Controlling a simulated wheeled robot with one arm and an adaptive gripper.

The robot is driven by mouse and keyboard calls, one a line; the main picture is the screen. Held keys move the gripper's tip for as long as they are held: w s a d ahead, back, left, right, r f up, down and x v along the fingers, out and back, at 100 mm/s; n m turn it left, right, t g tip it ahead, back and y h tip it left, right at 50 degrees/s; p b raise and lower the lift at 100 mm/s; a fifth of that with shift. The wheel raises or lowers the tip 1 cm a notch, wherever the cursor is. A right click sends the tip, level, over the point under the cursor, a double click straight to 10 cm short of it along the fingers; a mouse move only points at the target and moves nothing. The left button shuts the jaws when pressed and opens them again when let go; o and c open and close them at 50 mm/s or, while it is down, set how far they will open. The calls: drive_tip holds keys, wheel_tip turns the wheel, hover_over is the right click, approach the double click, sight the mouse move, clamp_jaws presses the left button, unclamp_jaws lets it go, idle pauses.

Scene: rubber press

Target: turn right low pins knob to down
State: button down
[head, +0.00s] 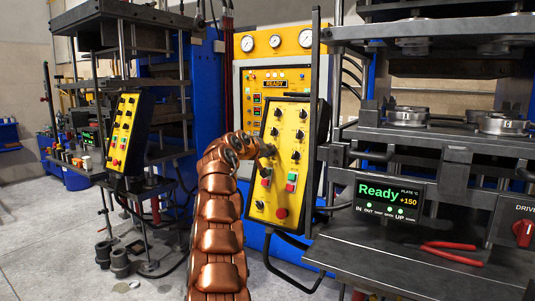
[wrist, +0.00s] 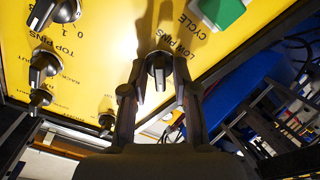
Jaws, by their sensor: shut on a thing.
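The yellow control panel (head: 291,153) on the right carries several black knobs and coloured buttons. My gripper (head: 267,150) reaches its left column of knobs and hides the low pins knob there. In the wrist view the black low pins knob (wrist: 159,66) sits beside the LOW PINS lettering. My gripper (wrist: 160,82) is shut on this knob, with one finger on each side. I cannot read the knob's exact pointer direction.
The top pins knob (wrist: 66,9) and a green button (wrist: 222,13) are close by on the panel. The press on the right has a Ready display (head: 388,198) and red-handled pliers (head: 452,253) on its lower table. Another yellow panel (head: 125,132) hangs at left.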

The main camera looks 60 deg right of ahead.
drive_tip(key=shift+n, duration=0.6)
drive_tip(key=c, duration=1.2)
unclamp_jaws()
drive_tip(key=shift+a+r, duration=0.4)
drive_tip(key=shift+a, duration=0.2)
drive_tip(key=shift+v, duration=5.2)
